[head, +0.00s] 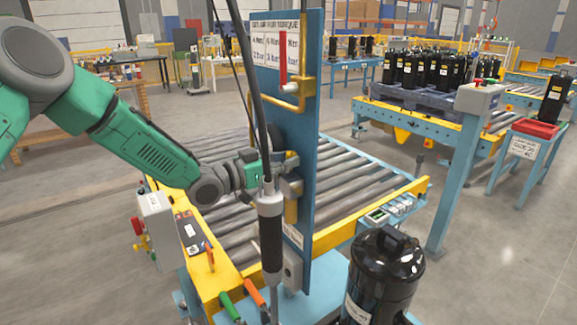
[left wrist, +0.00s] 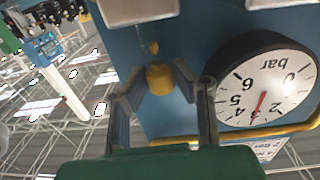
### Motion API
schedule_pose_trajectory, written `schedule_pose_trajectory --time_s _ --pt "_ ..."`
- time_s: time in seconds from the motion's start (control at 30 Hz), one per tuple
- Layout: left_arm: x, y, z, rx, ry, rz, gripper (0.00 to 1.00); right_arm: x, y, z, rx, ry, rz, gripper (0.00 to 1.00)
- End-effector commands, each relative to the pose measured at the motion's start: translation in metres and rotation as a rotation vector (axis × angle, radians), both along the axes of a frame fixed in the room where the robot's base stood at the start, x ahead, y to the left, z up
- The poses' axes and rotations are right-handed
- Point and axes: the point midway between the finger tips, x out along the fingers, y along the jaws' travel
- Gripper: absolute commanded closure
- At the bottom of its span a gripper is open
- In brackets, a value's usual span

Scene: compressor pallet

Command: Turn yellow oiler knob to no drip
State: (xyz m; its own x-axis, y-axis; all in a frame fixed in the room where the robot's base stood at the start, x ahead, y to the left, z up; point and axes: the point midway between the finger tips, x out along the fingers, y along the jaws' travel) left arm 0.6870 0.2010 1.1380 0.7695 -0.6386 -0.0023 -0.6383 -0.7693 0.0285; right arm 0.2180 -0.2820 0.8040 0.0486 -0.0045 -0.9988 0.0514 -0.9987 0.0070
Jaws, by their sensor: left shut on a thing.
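The yellow oiler knob (left wrist: 160,77) shows in the left wrist view, below a small clear sight part on the blue panel (left wrist: 215,35). My left gripper (left wrist: 157,92) has one finger on each side of the knob and is shut on it. In the head view my left gripper (head: 284,166) reaches the blue upright panel (head: 322,110) from the left. The knob is hard to make out there, with the gripper and panel fittings around it. My right gripper is in neither view.
A round pressure gauge (left wrist: 268,88) sits close beside the right finger. A black hand tool (head: 270,235) hangs on a cable in front of the panel. A black compressor (head: 385,278) stands at the front right. A roller conveyor (head: 350,190) runs behind the panel.

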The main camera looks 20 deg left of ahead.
Motion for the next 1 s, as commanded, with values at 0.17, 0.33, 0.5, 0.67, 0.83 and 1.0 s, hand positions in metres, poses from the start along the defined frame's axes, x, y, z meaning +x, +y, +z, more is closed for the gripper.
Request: schedule_pose_trajectory --time_s 0.17,0.33,0.5,0.67,0.83,1.0 --pt "0.0009 0.0019 0.0004 0.0 0.0 -0.024 1.0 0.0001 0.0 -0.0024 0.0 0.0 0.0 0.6" --pt "0.001 0.002 0.001 -0.002 0.001 -0.027 1.0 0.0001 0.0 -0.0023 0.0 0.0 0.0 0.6" --pt "0.001 0.002 0.0012 -0.002 -0.001 -0.026 1.0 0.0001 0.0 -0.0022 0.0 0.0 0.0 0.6" --pt "0.0011 0.002 0.0012 -0.003 -0.001 -0.026 0.58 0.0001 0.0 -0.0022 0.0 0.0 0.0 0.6" --pt "0.0018 0.0023 0.0012 -0.003 -0.001 -0.025 0.58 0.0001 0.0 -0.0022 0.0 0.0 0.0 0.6" --pt "0.0022 0.0023 0.0012 -0.002 -0.002 -0.024 0.58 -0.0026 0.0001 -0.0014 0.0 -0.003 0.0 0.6"
